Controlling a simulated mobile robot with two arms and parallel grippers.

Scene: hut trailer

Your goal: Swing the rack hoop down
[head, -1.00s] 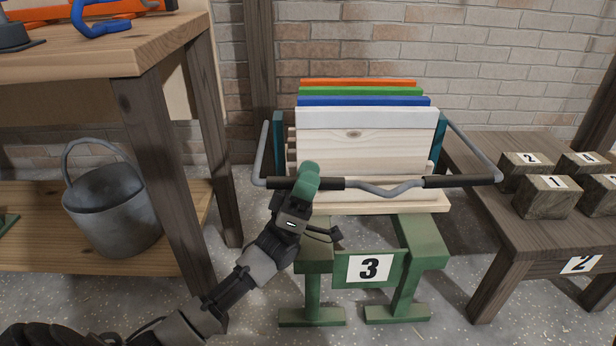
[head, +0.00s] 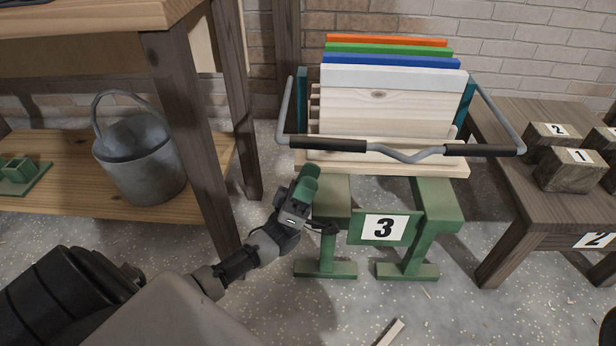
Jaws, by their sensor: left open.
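The rack (head: 386,161) is a pale wooden frame holding upright boards, on a green stand marked 3 (head: 440,208). Its grey metal hoop (head: 408,154) has two dark grips and runs across the rack's front, low near the base board. The hoop's side arms reach back to teal posts. My left gripper (head: 307,182) has green fingertips. It is open and empty, below and in front of the hoop's left grip, apart from it. My right gripper is out of view.
A wooden workbench (head: 185,110) with a metal bucket (head: 139,158) on its shelf stands left. A low table (head: 510,180) with numbered wooden blocks (head: 568,170) stands right. A wood scrap (head: 391,332) lies on the open floor in front.

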